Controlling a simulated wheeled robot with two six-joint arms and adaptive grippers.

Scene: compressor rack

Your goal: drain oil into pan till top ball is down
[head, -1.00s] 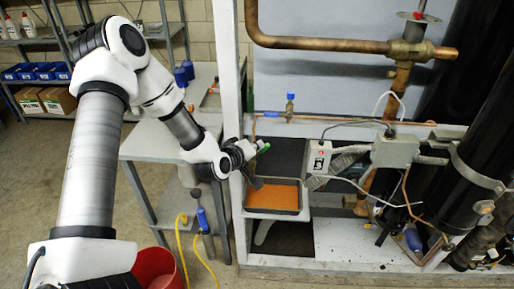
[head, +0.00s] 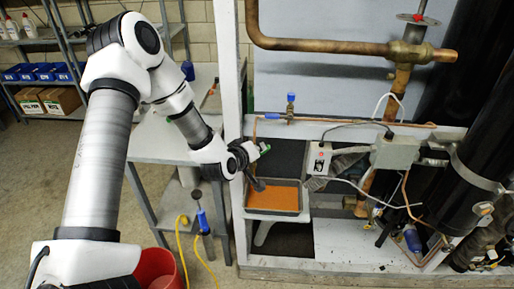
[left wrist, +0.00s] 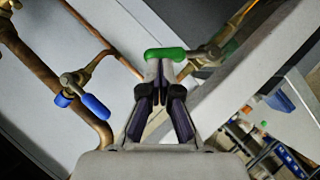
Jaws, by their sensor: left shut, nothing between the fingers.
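The pan (head: 273,213), a grey tray with orange-brown oil in it, sits low in the rack's left bay. My left gripper (head: 254,152) is above the pan's left side, beside a green handle (head: 265,148). In the left wrist view its fingers (left wrist: 161,80) are shut with nothing between them, and the green handle (left wrist: 166,54) lies across just beyond the tips. Contact cannot be told. A dark spout-like part (head: 258,184) points down over the pan. I cannot make out any sight-glass balls. My right gripper is not in view.
A blue-handled valve (head: 290,106) sits on a copper pipe right of the gripper. The white rack post (head: 231,90) stands close to my left wrist. A grey box with cables (head: 395,152) is further right. A grey table (head: 160,143) stands left.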

